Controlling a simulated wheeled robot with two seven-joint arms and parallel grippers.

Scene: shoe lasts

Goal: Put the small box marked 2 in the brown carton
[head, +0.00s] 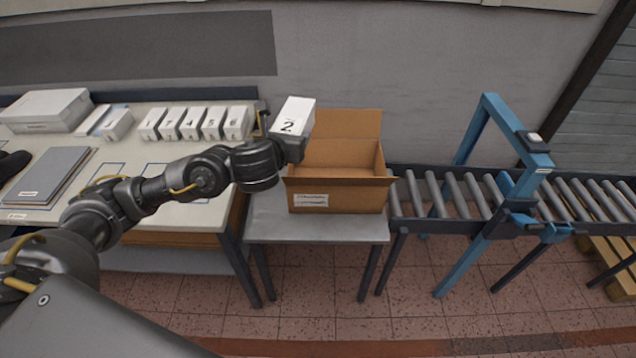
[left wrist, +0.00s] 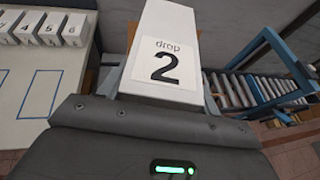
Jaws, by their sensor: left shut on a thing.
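The small white box marked 2 (head: 294,115) is held by my left gripper (head: 291,146) above the left rim of the brown carton. In the left wrist view the box covers most of the carton. My right gripper is in neither view.
A row of several small numbered white boxes (head: 208,123) stands on the white worktable (head: 200,215) at left, with a larger white box (head: 48,108) and grey folder (head: 47,174). The grey table (head: 262,229) holds the carton. A roller conveyor (head: 455,195) with a blue frame (head: 468,262) lies right.

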